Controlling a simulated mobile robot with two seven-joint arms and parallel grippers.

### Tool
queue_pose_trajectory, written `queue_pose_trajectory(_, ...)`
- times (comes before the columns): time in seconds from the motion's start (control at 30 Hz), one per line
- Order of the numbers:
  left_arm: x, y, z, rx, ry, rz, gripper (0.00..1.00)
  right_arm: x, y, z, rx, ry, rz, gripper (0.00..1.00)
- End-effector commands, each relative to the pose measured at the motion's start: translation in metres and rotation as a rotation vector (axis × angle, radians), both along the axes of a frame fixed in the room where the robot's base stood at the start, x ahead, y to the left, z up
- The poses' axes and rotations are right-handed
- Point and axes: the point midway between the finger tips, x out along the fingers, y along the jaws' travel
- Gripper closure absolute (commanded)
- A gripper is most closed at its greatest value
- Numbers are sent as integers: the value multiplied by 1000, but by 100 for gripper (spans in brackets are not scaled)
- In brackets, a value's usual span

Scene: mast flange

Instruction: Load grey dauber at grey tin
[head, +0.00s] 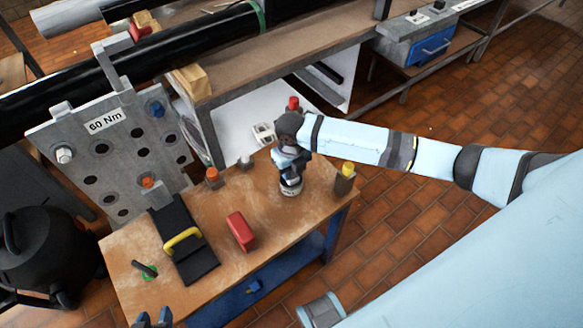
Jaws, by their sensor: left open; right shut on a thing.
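My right gripper (291,187) points down over the back right part of the wooden bench. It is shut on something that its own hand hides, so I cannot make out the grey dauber. A small grey container (245,162), which looks like the grey tin, stands at the bench's back edge, left of my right gripper and apart from it. My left gripper (152,319) is at the bottom edge, in front of the bench's left end, open, with only its tips in view.
An orange-topped container (213,177) and a yellow-topped one (345,178) stand on the bench (205,285). A red box (241,231), a black case (188,250) with a yellow handle and a green item (149,272) lie there. A drilled flange plate (110,150) rises behind.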

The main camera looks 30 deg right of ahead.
Motion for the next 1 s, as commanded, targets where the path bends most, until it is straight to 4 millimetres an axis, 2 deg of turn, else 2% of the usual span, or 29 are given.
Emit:
queue_pose_trajectory(0.47, -1, 5, 0, 15, -1, -11, 57, 0, 0, 0, 0, 0, 0, 90)
queue_pose_trajectory(1.0, 0, 0, 4, 1, -1, 0, 57, 0, 0, -1, 0, -1, 0, 90)
